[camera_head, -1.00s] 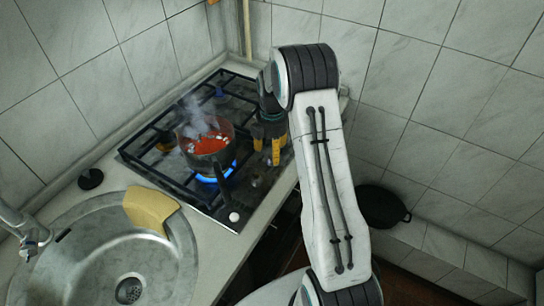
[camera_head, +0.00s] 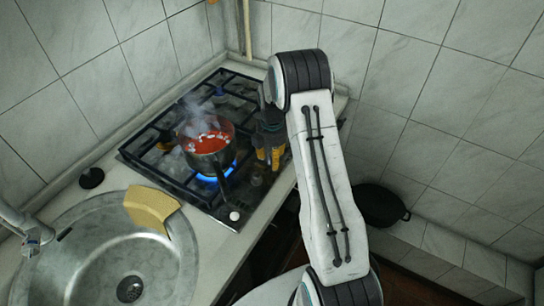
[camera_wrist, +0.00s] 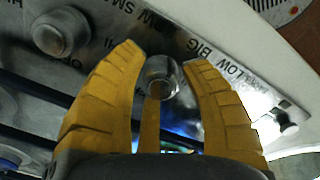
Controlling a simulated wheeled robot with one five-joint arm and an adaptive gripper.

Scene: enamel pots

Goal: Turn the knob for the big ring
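A round metallic knob (camera_wrist: 161,76) on the stove's front panel sits between the yellow fingers of my gripper (camera_wrist: 163,58) in the wrist view. The fingers stand on both sides of the knob, with narrow gaps showing, so my gripper is open around it. The printed word "BIG" is beside this knob on its right. A second knob (camera_wrist: 60,31) is at the left, near the letters "SM". In the head view my gripper (camera_head: 268,157) points down at the stove's right front edge, and the knobs there are hard to make out.
A pot (camera_head: 207,145) of steaming red food stands over a lit blue flame (camera_head: 208,179) on the stove (camera_head: 150,166). A yellow sponge or cloth (camera_head: 150,207) lies on the sink rim (camera_head: 183,262). A dark pan (camera_head: 380,205) is at the right.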

